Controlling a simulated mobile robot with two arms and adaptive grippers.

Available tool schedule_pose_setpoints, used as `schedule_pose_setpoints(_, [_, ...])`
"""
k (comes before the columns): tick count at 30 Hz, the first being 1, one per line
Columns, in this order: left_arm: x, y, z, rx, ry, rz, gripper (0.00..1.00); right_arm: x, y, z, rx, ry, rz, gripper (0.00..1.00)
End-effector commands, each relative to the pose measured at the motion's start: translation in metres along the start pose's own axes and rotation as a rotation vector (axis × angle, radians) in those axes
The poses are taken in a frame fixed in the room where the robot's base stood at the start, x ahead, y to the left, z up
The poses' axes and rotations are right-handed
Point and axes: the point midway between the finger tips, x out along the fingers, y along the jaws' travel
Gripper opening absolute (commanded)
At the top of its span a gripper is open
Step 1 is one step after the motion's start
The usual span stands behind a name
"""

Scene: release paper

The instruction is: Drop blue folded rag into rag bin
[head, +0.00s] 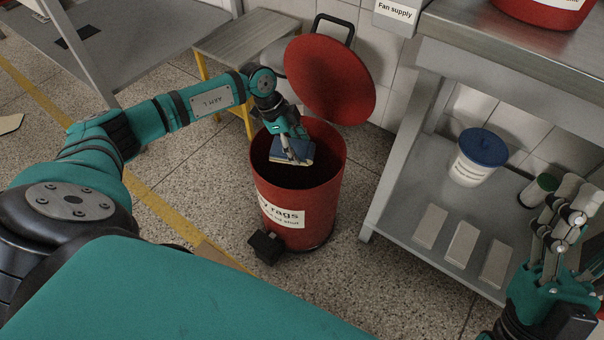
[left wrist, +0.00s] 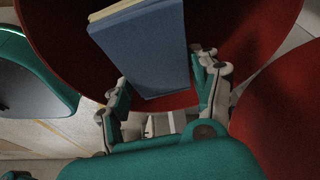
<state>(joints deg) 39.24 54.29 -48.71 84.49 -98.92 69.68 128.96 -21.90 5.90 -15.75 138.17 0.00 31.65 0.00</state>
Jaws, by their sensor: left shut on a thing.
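The blue folded rag (head: 292,149) is held by my left gripper (head: 293,146) at the mouth of the red rag bin (head: 296,208). In the left wrist view the rag (left wrist: 146,48) lies between the two fingers of the left gripper (left wrist: 158,90), with the bin's dark red inside (left wrist: 248,30) around it. The bin's round red lid (head: 330,80) stands open, tilted back behind the mouth. The bin's bottom is hidden in shadow. My right gripper (head: 562,240) is at the lower right in the head view, away from the bin; its fingertips appear apart with nothing between them.
A black pedal (head: 265,247) sticks out at the bin's front foot. A grey shelf unit (head: 450,200) on the right holds a white tub with a blue lid (head: 476,158) and several pale blocks (head: 463,243). A small bench (head: 240,42) stands behind the bin.

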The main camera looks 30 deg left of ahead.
Motion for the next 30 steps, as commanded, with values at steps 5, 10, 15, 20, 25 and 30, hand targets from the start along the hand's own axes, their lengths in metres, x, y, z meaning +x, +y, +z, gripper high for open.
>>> schedule_pose_setpoints(5, [0.000, 0.000, 0.000, 0.000, 0.000, 0.000, 0.38, 0.000, 0.000, 0.000, 0.000, 0.002, 0.000, 0.40])
schedule_pose_setpoints(10, [0.000, 0.000, 0.000, 0.000, 0.000, 0.000, 0.78, 0.000, 0.000, 0.000, 0.000, 0.001, 0.000, 0.40])
schedule_pose_setpoints(15, [0.000, 0.000, 0.000, 0.000, 0.000, 0.000, 0.91, 0.000, 0.000, 0.000, 0.000, 0.001, 0.000, 0.40])
schedule_pose_setpoints(20, [0.000, 0.000, 0.000, 0.000, 0.000, 0.000, 0.91, 0.000, 0.000, 0.000, 0.000, 0.000, 0.000, 0.40])
schedule_pose_setpoints(25, [-0.010, -0.001, 0.000, 0.000, 0.000, -0.002, 0.91, 0.000, 0.000, 0.000, -0.001, -0.001, 0.001, 0.40])
schedule_pose_setpoints(30, [-0.041, -0.001, 0.000, 0.000, -0.001, -0.005, 0.91, 0.000, 0.000, 0.000, 0.000, -0.001, 0.000, 0.40])
